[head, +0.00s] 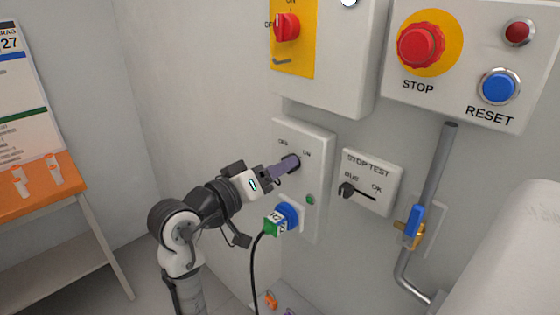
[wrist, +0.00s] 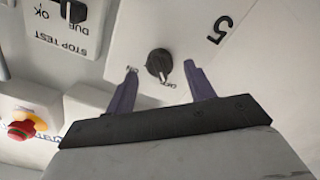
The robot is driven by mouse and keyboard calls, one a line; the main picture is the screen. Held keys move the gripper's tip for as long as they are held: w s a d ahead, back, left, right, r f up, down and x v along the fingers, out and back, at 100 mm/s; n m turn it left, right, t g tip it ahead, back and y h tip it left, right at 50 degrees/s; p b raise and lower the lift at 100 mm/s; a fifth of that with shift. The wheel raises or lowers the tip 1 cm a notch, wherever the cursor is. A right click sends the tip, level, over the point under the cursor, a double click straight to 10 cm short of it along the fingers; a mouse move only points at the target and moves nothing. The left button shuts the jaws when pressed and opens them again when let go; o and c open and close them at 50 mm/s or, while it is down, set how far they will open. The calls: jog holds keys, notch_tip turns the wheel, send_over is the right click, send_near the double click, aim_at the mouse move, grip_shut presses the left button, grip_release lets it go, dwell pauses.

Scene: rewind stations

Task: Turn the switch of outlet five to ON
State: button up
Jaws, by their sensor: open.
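The outlet panel (head: 321,180) is a pale wall box with OFF and ON labels at its top; it also shows, upside down and marked 5, in the wrist view (wrist: 190,30). Its switch is a dark round knob (wrist: 158,62) between the two labels. A light pointer mark on the knob seems to face the OFF side. In the head view my fingers hide the knob. My gripper (head: 288,164) is at the panel, and in the wrist view (wrist: 161,76) its purple fingers are open, one on each side of the knob. Whether they touch it is unclear.
Below the switch are a small green lamp (head: 310,199) and a blue socket (head: 289,212) with a green-tagged plug (head: 274,224) and black cable. A STOP TEST box (head: 372,182) is to the right. A STOP button (head: 421,45) and grey pipe (head: 436,170) are nearby.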

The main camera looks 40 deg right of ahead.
jog(key=shift+d, duration=0.75)
jog(key=shift+w, duration=0.1)
jog(key=c, duration=1)
jog(key=shift+f+m+b, duration=0.15)
jog(key=shift+m+b, duration=0.15)
jog(key=shift+b, duration=0.05)
jog(key=shift+s+m+b, duration=0.15)
jog(key=shift+m+b, duration=3.35)
jog(key=shift+m, duration=0.8)
jog(key=shift+s+m+b, duration=0.1)
jog(key=shift+m+b, duration=3.4)
jog(key=shift+m, duration=0.8)
